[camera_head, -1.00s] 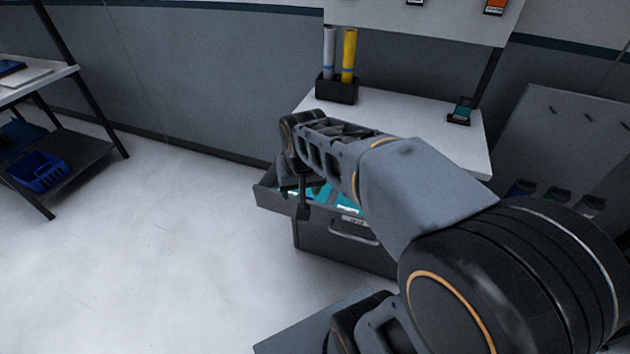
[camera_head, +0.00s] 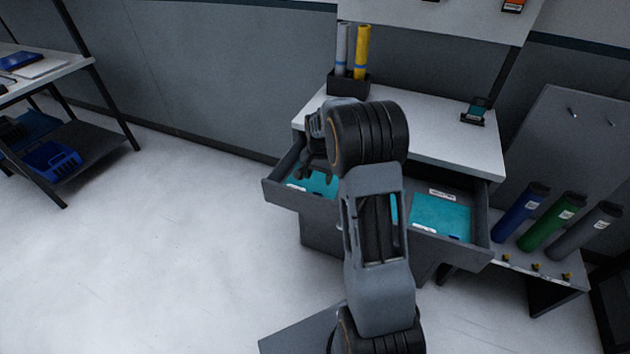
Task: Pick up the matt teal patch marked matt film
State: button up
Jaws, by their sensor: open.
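An open grey drawer (camera_head: 283,196) under the white bench holds teal patches. One teal patch (camera_head: 318,184) lies in the left part, partly hidden by my arm. Another teal patch (camera_head: 440,216) lies flat in the right part, with small white labels by it. A sliver of teal (camera_head: 394,210) shows at the middle beside my arm. The labels are too small to read, so I cannot tell which patch is marked matt film. My gripper (camera_head: 312,168) is open and appears over the left part of the drawer, partly hidden by the wrist. I see nothing held in it.
The white bench top (camera_head: 430,140) carries a black holder (camera_head: 347,83) with grey and yellow rolls, and a small dark stand with a teal piece (camera_head: 476,110). Blue, green and grey rolls (camera_head: 545,222) stand at right. A shelf (camera_head: 85,150) is far left.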

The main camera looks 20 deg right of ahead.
jog(key=shift+s+a+f+p, duration=0.1)
jog(key=shift+f+p, duration=0.1)
jog(key=shift+f, duration=1.7)
jog(key=shift+a+f+p, duration=0.1)
jog(key=shift+f+p, duration=0.05)
jog(key=shift+f, duration=1.7)
jog(key=shift+c, duration=0.3)
jog(key=c, duration=1.1)
